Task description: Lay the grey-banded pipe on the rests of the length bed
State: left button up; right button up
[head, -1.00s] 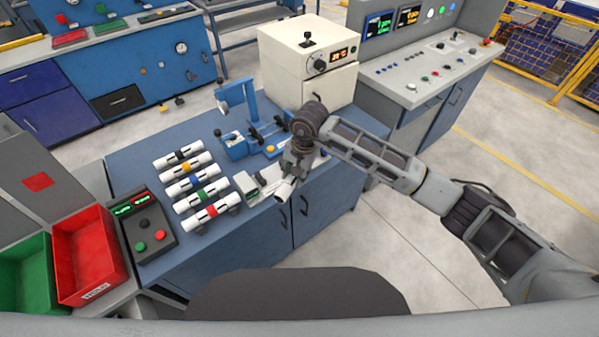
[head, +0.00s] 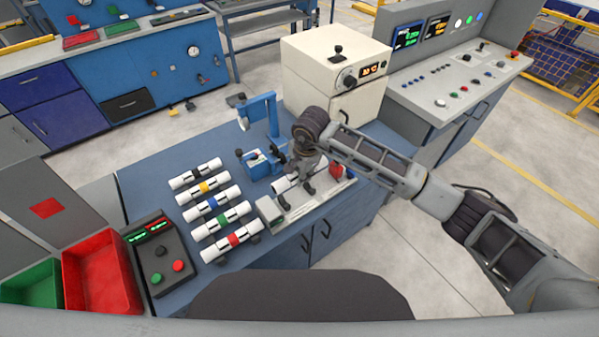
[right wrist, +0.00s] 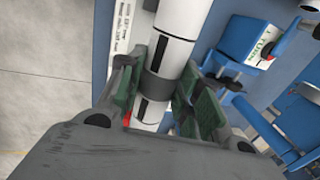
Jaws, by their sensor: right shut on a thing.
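My right gripper (head: 306,184) is shut on the grey-banded pipe (head: 283,185), a white tube that shows partly in the head view. In the right wrist view the pipe (right wrist: 181,20) passes between the green-padded fingers (right wrist: 160,95), which close around its dark grey band. The length bed (head: 305,208) is a long grey unit at the front edge of the bench. The pipe is over the bed and roughly along it. The gripper hides the rests, and I cannot tell whether the pipe touches them. My left gripper is not in view.
Several pipes with coloured bands lie on a rack (head: 207,259) left of the bed. A blue clamp stand (head: 271,115) and a blue fixture (head: 260,167) stand behind. A white oven (head: 335,75) is at the back right. A control box (head: 160,255) and red bin (head: 100,278) are at left.

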aim_at(299, 197)
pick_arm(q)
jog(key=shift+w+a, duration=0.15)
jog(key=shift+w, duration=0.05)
pick_arm(e)
jog(key=shift+w+a, duration=0.1)
jog(key=shift+w, duration=0.1)
